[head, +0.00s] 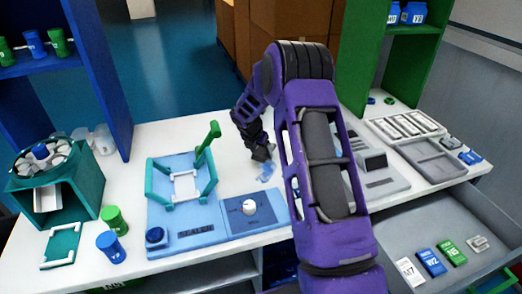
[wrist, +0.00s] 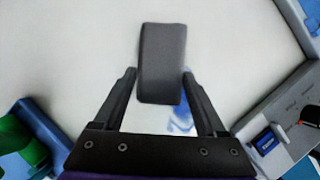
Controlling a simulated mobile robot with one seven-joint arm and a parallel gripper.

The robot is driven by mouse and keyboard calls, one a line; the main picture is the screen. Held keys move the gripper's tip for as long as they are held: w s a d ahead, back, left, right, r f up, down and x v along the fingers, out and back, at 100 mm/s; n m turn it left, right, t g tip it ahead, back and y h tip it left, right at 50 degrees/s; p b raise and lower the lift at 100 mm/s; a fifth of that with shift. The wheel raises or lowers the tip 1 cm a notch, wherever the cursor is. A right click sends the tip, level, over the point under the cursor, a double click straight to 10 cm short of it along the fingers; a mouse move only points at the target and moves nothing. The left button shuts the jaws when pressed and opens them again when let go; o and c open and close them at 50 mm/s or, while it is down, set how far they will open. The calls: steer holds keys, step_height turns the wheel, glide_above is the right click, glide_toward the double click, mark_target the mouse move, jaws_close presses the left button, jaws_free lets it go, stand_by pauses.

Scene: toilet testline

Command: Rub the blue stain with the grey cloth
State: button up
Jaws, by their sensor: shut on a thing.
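The grey cloth (wrist: 162,55) looks like a dark folded block in the wrist view, between the two fingertips of my gripper (wrist: 159,78). My gripper is shut on it. The blue stain (head: 267,172) is a patch of light blue streaks on the white worktop, just in front of my gripper (head: 262,153) in the head view. The stain also shows in the wrist view (wrist: 182,119), beside the right finger and partly hidden by it. The cloth does not cover the visible part of the stain. Whether the cloth touches the worktop, I cannot tell.
The blue sealer (head: 190,215) with a green lever stands left of the stain. A grey device (head: 378,172) and trays (head: 430,155) stand to the right. A green and a blue jar (head: 111,246) stand at front left. An open drawer (head: 420,225) holds several packets.

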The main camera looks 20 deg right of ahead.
steer(key=shift+s+r+b, duration=0.15)
steer(key=shift+s+b, duration=0.4)
steer(key=shift+s, duration=2.4)
steer(key=shift+s+r+b, duration=0.1)
steer(key=shift+s+b, duration=0.4)
steer(key=shift+s, duration=2.45)
steer(key=shift+a+r, duration=0.15)
steer(key=shift+a, duration=1.1)
steer(key=shift+w+r+p, duration=0.1)
steer(key=shift+w+p, duration=0.3)
steer(key=shift+w, duration=0.1)
steer(key=shift+w+p, duration=0.95)
steer(key=shift+w, duration=0.55)
steer(key=shift+w+r+p, duration=0.15)
steer(key=shift+w+p, duration=0.65)
steer(key=shift+w, duration=0.65)
steer(key=shift+w+r, duration=0.1)
steer(key=shift+w, duration=2.5)
steer(key=shift+s+r+b, duration=0.15)
steer(key=shift+s+b, duration=0.5)
steer(key=shift+s, duration=2.4)
steer(key=shift+s+r+b, duration=0.15)
steer(key=shift+s+b, duration=0.5)
steer(key=shift+s, duration=2.35)
